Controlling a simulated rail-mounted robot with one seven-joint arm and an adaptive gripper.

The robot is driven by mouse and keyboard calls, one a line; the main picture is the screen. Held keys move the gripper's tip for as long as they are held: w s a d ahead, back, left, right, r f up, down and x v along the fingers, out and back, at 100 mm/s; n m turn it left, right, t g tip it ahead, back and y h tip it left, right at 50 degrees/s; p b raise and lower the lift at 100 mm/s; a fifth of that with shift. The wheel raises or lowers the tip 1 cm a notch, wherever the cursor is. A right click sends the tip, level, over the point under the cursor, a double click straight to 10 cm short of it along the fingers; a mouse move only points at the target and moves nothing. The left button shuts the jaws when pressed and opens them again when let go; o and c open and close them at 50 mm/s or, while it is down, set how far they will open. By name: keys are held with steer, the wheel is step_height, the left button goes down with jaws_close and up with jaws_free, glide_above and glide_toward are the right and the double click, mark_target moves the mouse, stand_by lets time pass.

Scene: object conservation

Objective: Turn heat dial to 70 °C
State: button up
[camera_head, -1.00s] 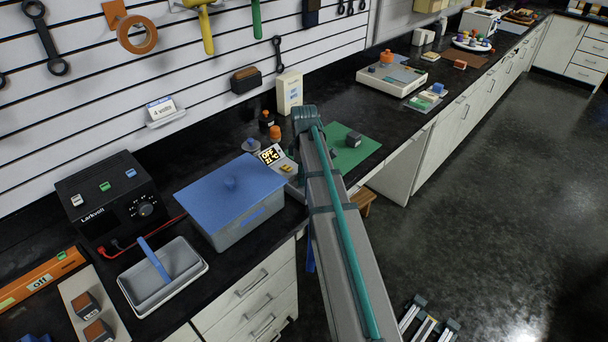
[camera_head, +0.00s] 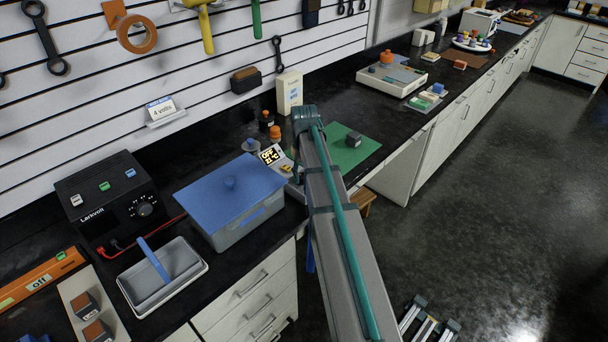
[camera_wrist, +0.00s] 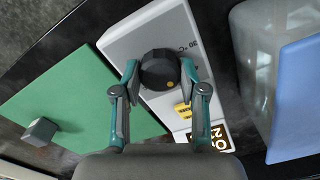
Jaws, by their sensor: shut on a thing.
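The heat dial (camera_wrist: 158,66) is a dark round knob with a yellow dot on the near side of its top. It sits on a light grey heater unit (camera_wrist: 150,35) in the wrist view. My gripper (camera_wrist: 159,75) is shut on the dial, one teal fingertip on each side. In the head view the unit's display (camera_head: 271,156) reads OFF and 21 °C. The dial is hidden behind my arm there. Most of the printed scale around the dial is covered by my fingers or too small to read.
A clear bath with a blue lid (camera_head: 228,190) stands just left of the unit. A green mat (camera_head: 352,158) with a small grey block (camera_head: 353,140) lies to the right. A black Larkvolt power supply (camera_head: 105,200) and a grey basket (camera_head: 180,262) stand farther left.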

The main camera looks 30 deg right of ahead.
steer(key=m, duration=1.2)
steer(key=shift+m, duration=0.4)
steer(key=m, duration=1.3)
steer(key=o, duration=1.1)
steer(key=shift+o, duration=0.2)
steer(key=shift+r, duration=0.15)
step_height(320, 180, up, 12)
